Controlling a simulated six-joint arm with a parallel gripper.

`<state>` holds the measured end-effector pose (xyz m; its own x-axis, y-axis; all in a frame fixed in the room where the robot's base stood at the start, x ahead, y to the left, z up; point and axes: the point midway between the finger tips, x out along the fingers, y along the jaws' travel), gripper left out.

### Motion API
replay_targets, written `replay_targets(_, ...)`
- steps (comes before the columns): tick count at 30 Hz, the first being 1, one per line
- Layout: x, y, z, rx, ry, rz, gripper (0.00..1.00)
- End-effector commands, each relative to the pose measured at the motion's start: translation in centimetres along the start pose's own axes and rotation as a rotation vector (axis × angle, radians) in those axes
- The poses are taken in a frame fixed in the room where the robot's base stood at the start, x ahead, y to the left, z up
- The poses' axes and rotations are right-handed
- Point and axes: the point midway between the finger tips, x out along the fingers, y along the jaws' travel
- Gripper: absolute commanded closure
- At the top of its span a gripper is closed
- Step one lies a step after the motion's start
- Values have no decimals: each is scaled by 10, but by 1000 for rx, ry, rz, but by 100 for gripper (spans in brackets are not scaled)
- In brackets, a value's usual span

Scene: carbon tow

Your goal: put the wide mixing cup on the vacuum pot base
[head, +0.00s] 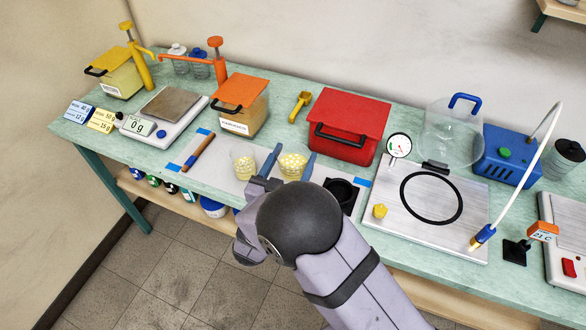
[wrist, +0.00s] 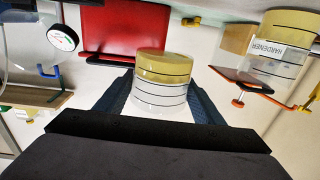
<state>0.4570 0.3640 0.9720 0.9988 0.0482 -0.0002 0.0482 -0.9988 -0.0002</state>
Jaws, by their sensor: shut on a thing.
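The wide mixing cup (head: 292,166) is clear with pale yellow contents. It stands between the two blue fingers of my gripper (head: 290,162), which is shut on its sides. In the wrist view the cup (wrist: 161,82) shows black level lines and sits between both fingers. I cannot tell whether it touches the table. The vacuum pot base (head: 471,215) is a silver plate with a black ring, to the right of my gripper. Nothing stands inside the ring. A gauge (head: 399,146) and a yellow knob (head: 380,211) are on the plate.
A narrower cup (head: 243,165) stands close to the left of my gripper. A red box (head: 345,125) stands behind.

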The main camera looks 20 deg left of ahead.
Motion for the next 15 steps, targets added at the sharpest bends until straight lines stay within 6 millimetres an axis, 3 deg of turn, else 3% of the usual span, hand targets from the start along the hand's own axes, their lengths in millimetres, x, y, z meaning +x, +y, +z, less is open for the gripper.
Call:
replay_targets(6,0,0,-21,2,2,0,63)
replay_targets(15,0,0,-34,0,1,0,63)
